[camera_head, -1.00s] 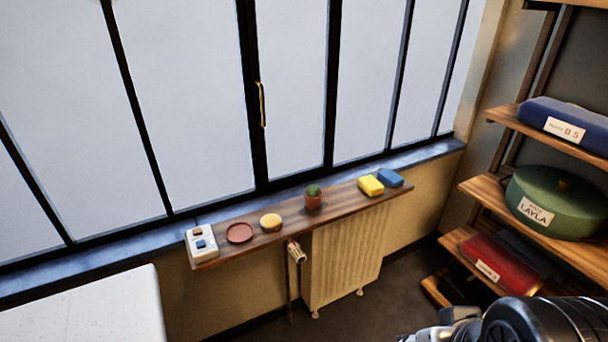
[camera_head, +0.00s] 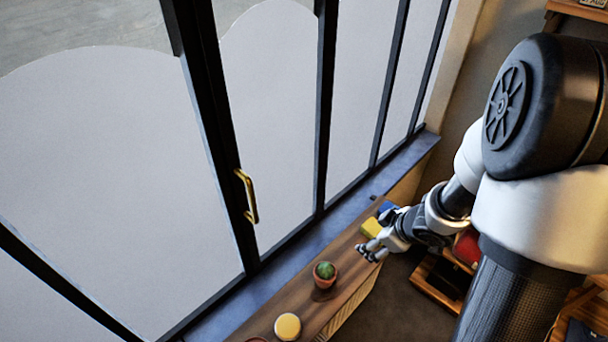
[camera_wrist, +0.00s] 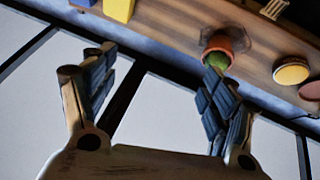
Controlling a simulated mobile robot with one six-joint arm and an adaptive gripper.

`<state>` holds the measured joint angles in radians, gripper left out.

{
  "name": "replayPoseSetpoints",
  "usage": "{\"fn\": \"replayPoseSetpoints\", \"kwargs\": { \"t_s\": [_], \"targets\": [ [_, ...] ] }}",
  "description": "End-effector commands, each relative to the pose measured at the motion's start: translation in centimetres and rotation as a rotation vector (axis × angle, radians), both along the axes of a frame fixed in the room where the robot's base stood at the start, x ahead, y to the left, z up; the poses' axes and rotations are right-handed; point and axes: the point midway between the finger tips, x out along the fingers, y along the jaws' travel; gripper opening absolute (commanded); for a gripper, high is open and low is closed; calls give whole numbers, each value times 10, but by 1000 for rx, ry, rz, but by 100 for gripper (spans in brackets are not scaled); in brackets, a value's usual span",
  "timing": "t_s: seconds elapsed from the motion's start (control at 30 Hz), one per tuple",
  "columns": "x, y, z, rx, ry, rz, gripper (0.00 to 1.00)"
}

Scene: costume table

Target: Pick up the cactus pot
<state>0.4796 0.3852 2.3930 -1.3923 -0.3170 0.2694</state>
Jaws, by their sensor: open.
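The cactus pot (camera_head: 325,276), a small terracotta pot with a round green cactus, stands upright on the wooden shelf (camera_head: 345,262) below the window. My gripper (camera_head: 368,252) is open and empty, to the right of the pot and apart from it in the head view. In the wrist view, my gripper (camera_wrist: 158,66) has its fingers spread wide. There the cactus pot (camera_wrist: 222,42) lies beyond the right fingertip, which partly covers the cactus; it is not between the fingers.
A yellow block (camera_head: 371,228) and a blue block (camera_head: 388,208) are on the shelf near my gripper. A round yellow-topped item (camera_head: 287,326) is on the pot's other side, with a reddish dish (camera_wrist: 311,90) beyond it. The window handle (camera_head: 247,196) juts out behind.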

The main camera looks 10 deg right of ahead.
Motion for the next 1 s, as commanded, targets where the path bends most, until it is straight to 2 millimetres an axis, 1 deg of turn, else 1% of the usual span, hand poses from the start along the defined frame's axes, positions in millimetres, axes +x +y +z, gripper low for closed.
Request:
{"fn": "replayPoseSetpoints", "kwargs": {
  "t_s": [0.03, 0.1, 0.2, 0.33, 0.47, 0.7, 0.8, 0.9, 1.0],
  "targets": [
    [-9, 9, -7, 60, 29, 43, 79],
    [-20, 23, -18, 135, 52, 102, 79],
    [-32, 38, -27, 212, 74, 159, 79],
    [-37, 49, -38, 257, 85, 191, 79],
    [-30, 60, -61, 261, 87, 197, 79],
    [-11, 81, -107, 259, 87, 196, 79],
    [-4, 88, -121, 258, 85, 197, 79],
    [2, 93, -131, 258, 85, 195, 79],
    [4, 96, -135, 257, 84, 193, 79]
  ]
}}
